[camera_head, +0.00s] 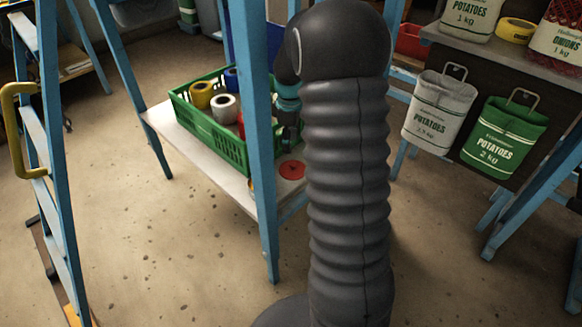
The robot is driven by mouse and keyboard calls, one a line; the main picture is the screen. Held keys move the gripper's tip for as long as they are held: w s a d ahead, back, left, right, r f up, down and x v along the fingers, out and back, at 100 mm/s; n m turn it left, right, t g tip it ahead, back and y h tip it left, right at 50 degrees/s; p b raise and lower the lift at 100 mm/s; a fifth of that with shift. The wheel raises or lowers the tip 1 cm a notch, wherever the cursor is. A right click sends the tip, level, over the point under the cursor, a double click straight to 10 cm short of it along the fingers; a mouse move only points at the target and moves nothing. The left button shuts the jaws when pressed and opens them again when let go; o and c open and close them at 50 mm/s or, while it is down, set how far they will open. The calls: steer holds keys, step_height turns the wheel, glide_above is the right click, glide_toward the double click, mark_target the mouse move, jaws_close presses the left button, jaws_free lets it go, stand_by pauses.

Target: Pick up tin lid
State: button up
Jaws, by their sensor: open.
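A flat round red disc (292,170), which looks like the tin lid, lies on the pale low shelf (232,186) near its right end. It has a small dark mark in its middle. My gripper (288,142) is small and dark in this view, just above and behind the disc in the picture, beside the right end of the green crate. It is open and looks apart from the disc. My own dark ribbed arm stands in front and hides the area to the right of the disc.
The green crate (208,138) holds rolls, among them a yellow one (201,95) and a white one (224,108). A blue post (262,150) stands in front of the shelf. Potato sacks (505,137) hang at right. The floor at left front is clear.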

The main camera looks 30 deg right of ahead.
glide_above(294, 164)
steer(key=f, duration=0.3)
steer(key=a+f, duration=0.1)
steer(key=shift+w+f, duration=0.25)
steer(key=f, duration=0.3)
steer(key=d+f, duration=0.1)
steer(key=shift+s+f, duration=0.2)
steer(key=shift+s, duration=0.05)
steer(key=shift+f, duration=0.45)
steer(key=c, duration=0.8)
